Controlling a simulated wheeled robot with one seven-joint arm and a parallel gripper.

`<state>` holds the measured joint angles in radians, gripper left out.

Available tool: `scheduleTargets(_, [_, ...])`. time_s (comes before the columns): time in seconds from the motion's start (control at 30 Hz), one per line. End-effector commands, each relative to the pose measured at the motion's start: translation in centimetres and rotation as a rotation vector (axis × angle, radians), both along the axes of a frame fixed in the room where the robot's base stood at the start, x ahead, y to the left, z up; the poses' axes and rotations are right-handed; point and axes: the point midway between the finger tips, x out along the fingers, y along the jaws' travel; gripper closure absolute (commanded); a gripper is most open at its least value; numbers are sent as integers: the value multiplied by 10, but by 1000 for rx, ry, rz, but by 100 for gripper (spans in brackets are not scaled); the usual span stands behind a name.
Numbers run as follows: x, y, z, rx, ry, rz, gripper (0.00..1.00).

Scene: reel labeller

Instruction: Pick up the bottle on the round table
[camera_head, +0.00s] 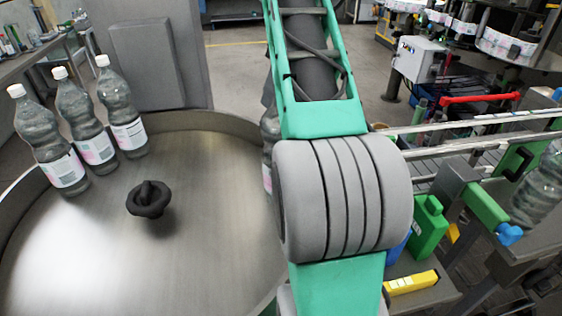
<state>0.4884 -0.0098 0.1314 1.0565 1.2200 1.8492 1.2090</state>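The round metal table (205,210) with a raised rim fills the left half of the head view. Three clear bottles with white caps and white labels stand close together at its left side: a left bottle (50,145), a middle bottle (84,130) and a right bottle (122,110). Another bottle (267,130) shows only as a thin strip beside my arm; the rest of it is hidden. My green and grey arm crosses the middle of the view. My gripper is out of view, so its state and any hold on a bottle are hidden.
A black knob (149,199) stands up at the table's centre. A conveyor with metal rails (480,125) runs at the right, with a bottle (540,185) at its near end. A green container (428,228) and a yellow block (411,283) are beside my arm.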

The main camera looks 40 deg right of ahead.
Motion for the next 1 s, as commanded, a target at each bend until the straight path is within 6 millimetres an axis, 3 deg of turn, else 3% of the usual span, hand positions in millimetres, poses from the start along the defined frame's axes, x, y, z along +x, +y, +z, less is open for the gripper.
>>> scheduleTargets(0.23, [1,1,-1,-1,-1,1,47])
scheduleTargets(0.87, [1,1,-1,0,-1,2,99])
scheduleTargets(1.0, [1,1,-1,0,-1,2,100])
